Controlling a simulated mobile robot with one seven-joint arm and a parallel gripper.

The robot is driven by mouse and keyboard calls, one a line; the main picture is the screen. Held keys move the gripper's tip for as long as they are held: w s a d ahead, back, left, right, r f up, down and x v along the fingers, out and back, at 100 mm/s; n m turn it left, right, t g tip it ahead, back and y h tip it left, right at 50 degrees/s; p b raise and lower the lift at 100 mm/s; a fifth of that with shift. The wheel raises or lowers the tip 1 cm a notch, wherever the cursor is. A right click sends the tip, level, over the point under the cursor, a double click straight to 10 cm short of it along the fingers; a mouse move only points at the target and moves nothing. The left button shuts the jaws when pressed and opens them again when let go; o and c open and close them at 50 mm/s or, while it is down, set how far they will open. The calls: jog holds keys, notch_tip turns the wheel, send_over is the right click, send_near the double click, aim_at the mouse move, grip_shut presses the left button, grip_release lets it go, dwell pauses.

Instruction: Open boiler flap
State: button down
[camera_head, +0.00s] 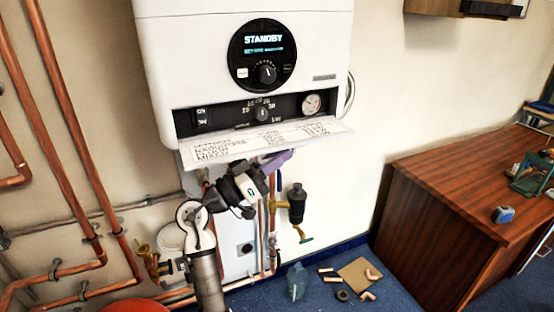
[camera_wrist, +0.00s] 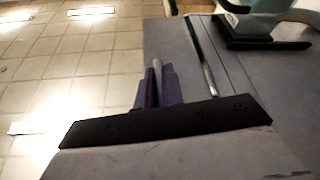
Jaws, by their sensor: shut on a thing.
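The white boiler (camera_head: 220,90) hangs on the wall in the head view, its display reading STANDBY. Its flap (camera_head: 262,138) is folded down and sticks out, with its printed inner face up. The control strip behind it is exposed, with switches, a knob (camera_head: 262,114) and a round gauge (camera_head: 312,104). My gripper (camera_head: 278,159) reaches up from below, its purple fingers at the flap's underside, right of its middle. In the wrist view the purple fingers (camera_wrist: 156,86) are closed around a thin pale edge. The flap hides part of the fingers in the head view.
Copper pipes (camera_head: 75,160) run along the wall at left. A black filter with a brass valve (camera_head: 297,205) hangs below the boiler, right of my arm. Loose fittings and a board (camera_head: 360,272) lie on the blue floor. A wooden desk (camera_head: 450,200) stands at right.

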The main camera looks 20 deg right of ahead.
jog(key=shift+s+r+n+t+y+p, duration=0.25)
jog(key=shift+r+n+t, duration=0.2)
jog(key=shift+n, duration=0.5)
jog(key=shift+r+n+t+y+p, duration=0.15)
jog(key=shift+r+n+t+p, duration=0.25)
jog(key=shift+n, duration=0.55)
jog(key=c, duration=1.5)
grip_release()
jog(key=b+v, duration=0.5)
jog(key=v, duration=0.9)
jog(key=shift+b, duration=0.35)
jog(key=shift+d, duration=0.1)
